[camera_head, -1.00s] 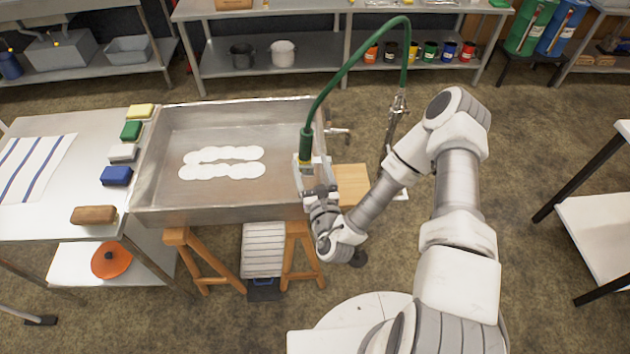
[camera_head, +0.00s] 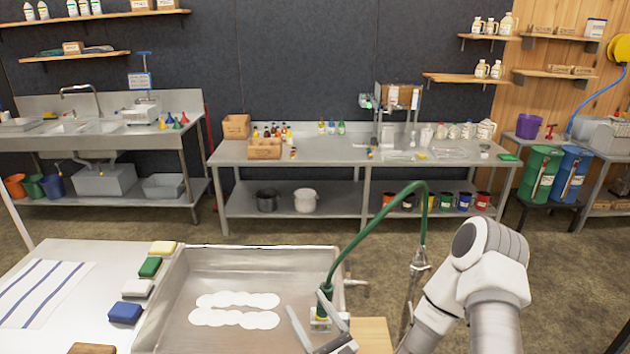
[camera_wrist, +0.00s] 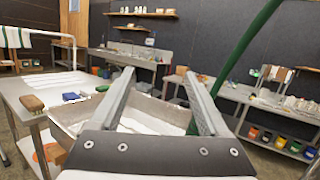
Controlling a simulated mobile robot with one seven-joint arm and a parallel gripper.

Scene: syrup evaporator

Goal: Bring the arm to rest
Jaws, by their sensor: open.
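The hose arches from the pan's right end over to a metal fitting on the right and appears free of the fingers. White foamy patches (camera_head: 236,309) lie on the pan floor. My arm reaches in from the lower right.
Left of the pan, a table holds a striped towel (camera_head: 40,292) and several sponges, including a blue one (camera_head: 125,312). A long metal bench (camera_head: 350,150) stands behind, with buckets and colored cans below. Bare floor lies to the right of my arm.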

